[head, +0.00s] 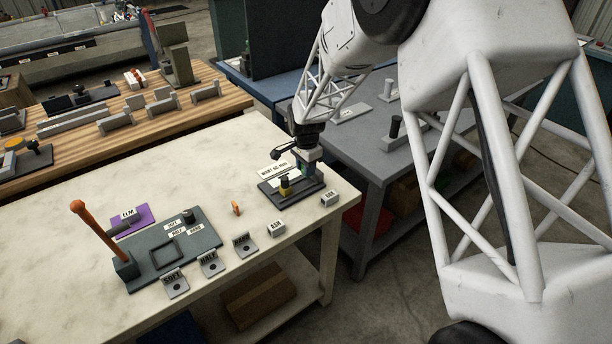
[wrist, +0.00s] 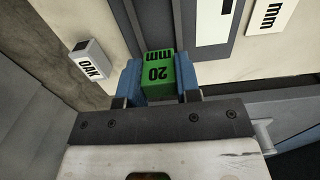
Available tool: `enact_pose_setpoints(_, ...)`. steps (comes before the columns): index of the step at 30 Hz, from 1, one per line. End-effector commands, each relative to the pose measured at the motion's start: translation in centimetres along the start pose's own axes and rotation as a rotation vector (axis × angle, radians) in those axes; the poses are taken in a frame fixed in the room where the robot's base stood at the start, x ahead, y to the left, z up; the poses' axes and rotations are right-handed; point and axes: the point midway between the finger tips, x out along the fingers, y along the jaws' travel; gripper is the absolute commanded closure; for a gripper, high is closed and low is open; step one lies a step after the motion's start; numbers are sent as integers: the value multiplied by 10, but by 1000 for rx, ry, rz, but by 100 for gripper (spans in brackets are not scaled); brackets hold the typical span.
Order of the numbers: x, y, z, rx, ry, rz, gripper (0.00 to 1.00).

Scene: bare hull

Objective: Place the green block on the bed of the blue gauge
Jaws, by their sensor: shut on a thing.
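My gripper (wrist: 159,84) is shut on the green block, with a blue finger on each side of it. In the head view my gripper (head: 308,168) is at the right end of the pale table, over or close to the gauge. I cannot tell whether the block touches the bed.
A block marked OAK (wrist: 88,60) stands near the gripper, with another small tagged block (head: 276,229) in the head view. A dark fixture with an orange lever (head: 96,230) stands at left, with several labelled brackets in front. The table middle is mostly clear.

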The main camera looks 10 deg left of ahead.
Motion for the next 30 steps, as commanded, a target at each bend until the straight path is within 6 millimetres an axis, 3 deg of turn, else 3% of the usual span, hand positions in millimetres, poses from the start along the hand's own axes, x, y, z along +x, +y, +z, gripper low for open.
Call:
enact_pose_setpoints(10, 32, 0, 0, 0, -1, 2, 91)
enact_pose_setpoints(25, 37, 0, 0, 0, 0, 1, 91)
enact_pose_setpoints(26, 37, 0, 0, 0, 0, 1, 67)
enact_pose_setpoints(30, 37, 0, 0, 0, 0, 1, 46)
